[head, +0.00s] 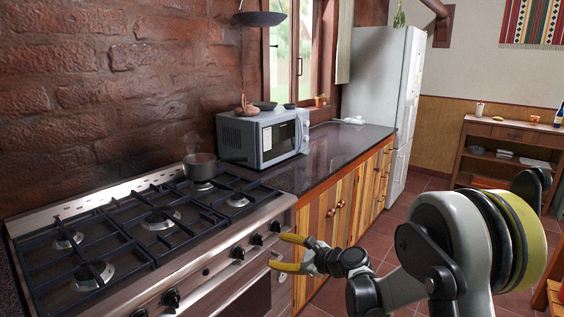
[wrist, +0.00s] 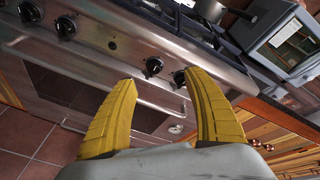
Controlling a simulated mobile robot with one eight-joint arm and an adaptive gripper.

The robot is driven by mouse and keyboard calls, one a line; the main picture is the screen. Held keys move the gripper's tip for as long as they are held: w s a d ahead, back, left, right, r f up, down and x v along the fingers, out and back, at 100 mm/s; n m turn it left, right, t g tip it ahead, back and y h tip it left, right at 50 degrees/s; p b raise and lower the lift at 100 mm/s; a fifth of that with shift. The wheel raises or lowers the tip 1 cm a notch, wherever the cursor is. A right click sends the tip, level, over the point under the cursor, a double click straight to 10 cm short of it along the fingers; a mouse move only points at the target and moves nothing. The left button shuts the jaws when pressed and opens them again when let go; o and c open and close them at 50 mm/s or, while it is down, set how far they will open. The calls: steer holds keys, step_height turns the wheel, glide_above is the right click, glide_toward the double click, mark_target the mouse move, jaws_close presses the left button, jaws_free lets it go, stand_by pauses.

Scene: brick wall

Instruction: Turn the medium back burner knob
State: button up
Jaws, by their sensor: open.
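The stove's front panel (head: 222,262) carries several black knobs. A right-hand group has three in the head view: one knob (head: 238,252), a middle one (head: 256,239) and the rightmost (head: 275,227). I cannot tell from labels which serves the medium back burner. My gripper (head: 285,253) is open and empty in front of this group, at the stove's right end. In the wrist view, one knob (wrist: 153,67) shows between the fingertips of my gripper (wrist: 160,77). Another knob (wrist: 180,77) lies close by the right fingertip. The rightmost knob seems hidden behind the right finger.
Two more knobs (head: 171,299) sit further left. The oven handle (wrist: 100,85) runs below the panel. A pot (head: 200,166) stands on a back burner. A microwave (head: 264,137) stands on the counter (head: 340,146) to the right. Tiled floor (wrist: 30,125) lies in front.

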steer(key=s+d+r+n+g+h, duration=0.1)
steer(key=s+d+r+n+h, duration=0.2)
steer(key=s, duration=0.4)
steer(key=s+d+r+n+h, duration=0.2)
steer(key=s+d+r+n, duration=0.25)
steer(key=s+r, duration=0.2)
steer(key=s+d+n+h, duration=0.2)
steer(key=s+d+n, duration=0.1)
steer(key=s, duration=0.4)
steer(key=s+d+f+n+h, duration=0.1)
steer(key=s+d+n, duration=0.3)
steer(key=s, duration=0.4)
steer(key=s+d+f+n+g+h, duration=0.1)
steer(key=s+d+n+h, duration=0.2)
steer(key=s, duration=0.4)
steer(key=shift+s+d+f+n, duration=0.2)
steer(key=shift+d+n, duration=0.25)
steer(key=shift+d, duration=0.65)
